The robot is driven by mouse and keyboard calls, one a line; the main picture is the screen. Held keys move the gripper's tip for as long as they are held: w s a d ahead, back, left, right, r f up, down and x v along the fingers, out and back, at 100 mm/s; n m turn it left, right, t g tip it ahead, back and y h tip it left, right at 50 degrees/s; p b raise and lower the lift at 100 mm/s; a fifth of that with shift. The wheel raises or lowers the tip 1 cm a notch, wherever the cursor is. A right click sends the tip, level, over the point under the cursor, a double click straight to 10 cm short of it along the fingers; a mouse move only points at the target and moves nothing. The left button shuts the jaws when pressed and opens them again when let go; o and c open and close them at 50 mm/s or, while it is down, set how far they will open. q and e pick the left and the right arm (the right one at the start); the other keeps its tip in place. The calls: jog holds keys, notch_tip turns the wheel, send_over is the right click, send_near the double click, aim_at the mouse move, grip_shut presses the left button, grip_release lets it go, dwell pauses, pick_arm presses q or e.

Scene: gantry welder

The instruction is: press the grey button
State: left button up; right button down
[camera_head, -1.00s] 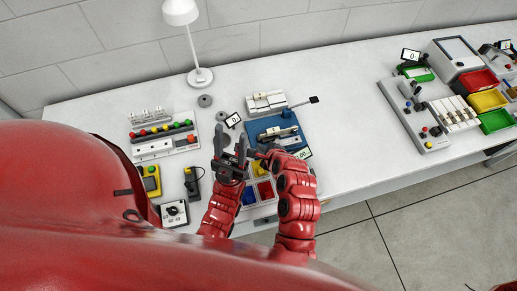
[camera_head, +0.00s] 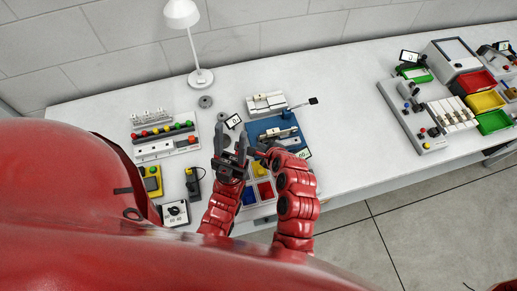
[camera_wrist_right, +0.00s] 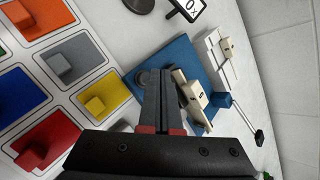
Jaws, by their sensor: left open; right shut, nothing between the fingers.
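A round grey knob (camera_wrist_right: 141,77) sits at the edge of a blue plate (camera_wrist_right: 178,52) in the right wrist view. A grey block (camera_wrist_right: 72,62) sits on a grey square among coloured squares there. I cannot tell for sure which is the grey button. My right gripper (camera_wrist_right: 158,76) is shut and empty, its fingertips over the blue plate beside the knob; contact is unclear. In the head view my right gripper (camera_head: 258,153) points left at the front of the blue plate (camera_head: 262,127). My left gripper (camera_head: 230,138) is open and empty, just left of it.
Cream clamp parts (camera_wrist_right: 196,98) stand on the blue plate, close to my right fingers. A white lamp (camera_head: 200,78) stands behind. A rack with coloured knobs (camera_head: 164,138) is to the left. The table between the blue plate and the right-hand station (camera_head: 432,146) is mostly clear.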

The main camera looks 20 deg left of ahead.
notch_tip(320, 180, up, 5)
jog(key=p, duration=0.4)
dwell(0.5)
dwell(0.5)
